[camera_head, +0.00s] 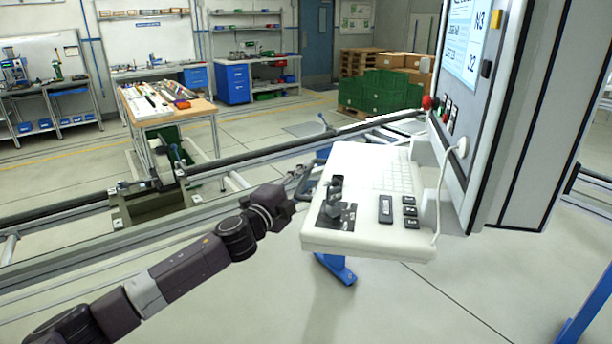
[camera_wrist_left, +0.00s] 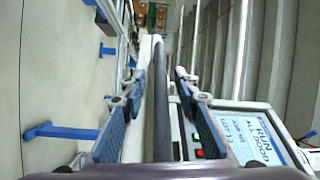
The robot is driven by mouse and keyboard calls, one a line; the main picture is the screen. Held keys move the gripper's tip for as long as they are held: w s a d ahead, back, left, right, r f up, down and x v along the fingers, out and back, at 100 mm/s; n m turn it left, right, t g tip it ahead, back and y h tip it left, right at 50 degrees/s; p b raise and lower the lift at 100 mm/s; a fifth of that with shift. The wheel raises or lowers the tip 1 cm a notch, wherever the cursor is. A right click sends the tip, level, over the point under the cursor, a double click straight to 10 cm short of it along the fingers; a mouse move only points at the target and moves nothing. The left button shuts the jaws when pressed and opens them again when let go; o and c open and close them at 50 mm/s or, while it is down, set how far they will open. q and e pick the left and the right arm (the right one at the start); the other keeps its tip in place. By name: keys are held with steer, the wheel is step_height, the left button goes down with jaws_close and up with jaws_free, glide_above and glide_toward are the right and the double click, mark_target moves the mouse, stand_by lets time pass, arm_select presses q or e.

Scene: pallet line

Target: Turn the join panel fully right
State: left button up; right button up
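The join panel (camera_head: 470,95) stands at the right in the head view, a grey cabinet with a lit screen, a red knob and buttons. Its white keyboard shelf (camera_head: 345,238) juts out to the left, carrying keys and a dark joystick. My left gripper (camera_head: 300,178) is at the shelf's left edge, its fingers partly hidden there. In the left wrist view my left gripper (camera_wrist_left: 158,100) is open, with blue-padded fingers apart. A pale strip and a dark bar show between them; I cannot tell whether they touch. The panel's screen (camera_wrist_left: 255,138) is at lower right. My right gripper is not in view.
A dark rail (camera_head: 260,152) on a metal frame runs behind my left arm. A wooden-topped table (camera_head: 165,108) with parts stands beyond it. Green crates (camera_head: 385,90) and shelving are farther back. Blue feet (camera_head: 337,270) stand on the floor below the shelf.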

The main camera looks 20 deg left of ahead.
arm_select(q)
steer(key=shift+w, duration=0.1)
steer(key=shift+c, duration=0.3)
jaws_close()
steer(key=shift+d, duration=0.15)
